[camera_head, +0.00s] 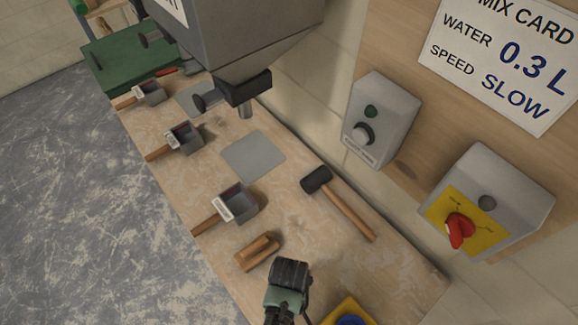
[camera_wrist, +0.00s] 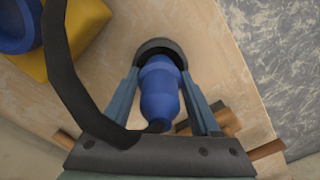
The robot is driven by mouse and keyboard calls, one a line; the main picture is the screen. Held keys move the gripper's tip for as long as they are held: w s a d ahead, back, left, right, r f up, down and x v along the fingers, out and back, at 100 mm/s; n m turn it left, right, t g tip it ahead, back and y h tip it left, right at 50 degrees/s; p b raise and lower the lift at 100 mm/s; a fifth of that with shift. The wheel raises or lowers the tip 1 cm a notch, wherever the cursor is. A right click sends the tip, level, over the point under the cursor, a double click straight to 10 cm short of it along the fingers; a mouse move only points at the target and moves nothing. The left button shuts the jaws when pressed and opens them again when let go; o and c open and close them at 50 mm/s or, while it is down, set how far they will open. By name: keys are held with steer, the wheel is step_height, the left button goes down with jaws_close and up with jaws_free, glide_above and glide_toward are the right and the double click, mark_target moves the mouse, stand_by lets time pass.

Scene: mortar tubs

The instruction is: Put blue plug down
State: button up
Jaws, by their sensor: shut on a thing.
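A blue plug (camera_wrist: 160,98) is between the fingers of my gripper (camera_wrist: 159,74) in the wrist view, and the fingers are shut on it. The plug's far end carries a wide black collar (camera_wrist: 161,46) that points toward the wooden bench top (camera_wrist: 225,80). A thick black cable (camera_wrist: 66,70) loops from the plug's near end across the left of the wrist view. My gripper (camera_head: 287,280) also shows at the bottom of the head view, over the front of the bench; the plug is hidden there. I cannot tell whether the plug touches the bench.
A yellow block with a blue round part (camera_head: 343,309) is close beside my gripper. A wooden float (camera_head: 258,252) lies on the other side. A black-headed mallet (camera_head: 345,205), a grey plate (camera_head: 253,156) and several box-shaped scoops (camera_head: 237,203) lie farther along. Control boxes (camera_head: 487,205) are on the wall.

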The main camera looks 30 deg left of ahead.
steer(key=shift+f+b, duration=0.35)
steer(key=shift+f, duration=0.3)
steer(key=o, duration=1.5)
steer(key=shift+c, duration=0.2)
steer(key=shift+r, duration=0.15)
step_height(320, 180, up, 13)
steer(key=shift+p, duration=0.4)
